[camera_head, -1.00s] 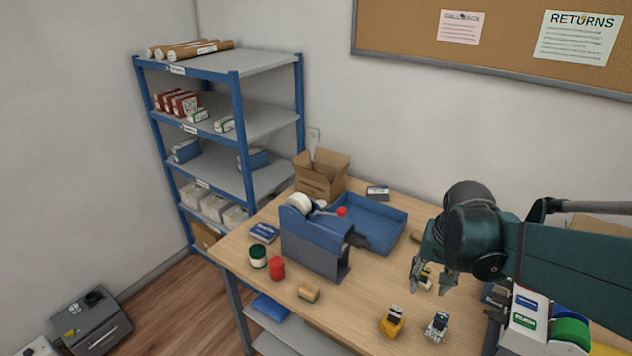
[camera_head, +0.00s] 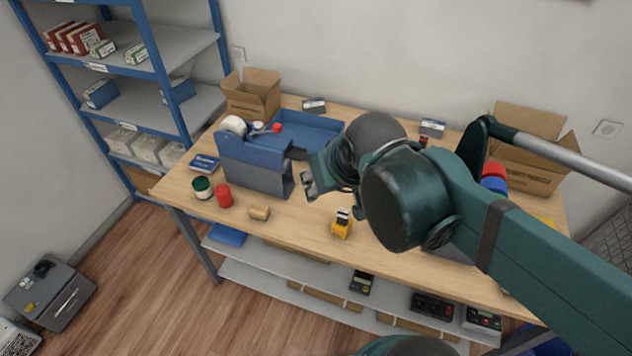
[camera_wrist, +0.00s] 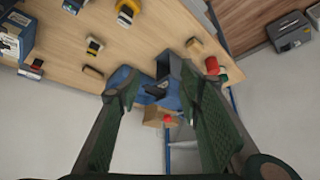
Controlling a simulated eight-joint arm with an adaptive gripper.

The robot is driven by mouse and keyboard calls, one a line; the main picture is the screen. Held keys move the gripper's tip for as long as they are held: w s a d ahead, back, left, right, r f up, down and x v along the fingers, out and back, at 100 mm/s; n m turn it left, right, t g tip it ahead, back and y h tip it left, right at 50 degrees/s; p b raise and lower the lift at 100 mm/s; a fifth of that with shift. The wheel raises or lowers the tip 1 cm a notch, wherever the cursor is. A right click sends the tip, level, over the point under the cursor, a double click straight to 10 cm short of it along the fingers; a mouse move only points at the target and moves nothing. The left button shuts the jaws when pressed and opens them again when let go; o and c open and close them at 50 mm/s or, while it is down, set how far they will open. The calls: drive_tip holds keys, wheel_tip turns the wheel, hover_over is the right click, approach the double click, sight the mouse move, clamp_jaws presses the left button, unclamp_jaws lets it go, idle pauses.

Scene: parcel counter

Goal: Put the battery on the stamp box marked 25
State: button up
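I cannot pick out a battery for certain, and no mark 25 can be read. My arm hides part of the table's middle and right.
A yellow-and-black item (camera_head: 341,226), a tan block (camera_head: 259,213), a red jar (camera_head: 223,195) and a green-and-white jar (camera_head: 202,188) stand along the front. A blue tray (camera_head: 300,130) and open cartons (camera_head: 252,95) are at the back. Bare wood shows at front left.

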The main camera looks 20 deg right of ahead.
drive_tip(key=shift+s+a+r+n+t, duration=0.2)
drive_tip(key=shift+a+r, duration=0.05)
drive_tip(key=shift+a, duration=0.25)
drive_tip(key=shift+s+a+r+n+t, duration=0.15)
drive_tip(key=shift+a+r+n+t, duration=0.05)
drive_tip(key=shift+a, duration=0.25)
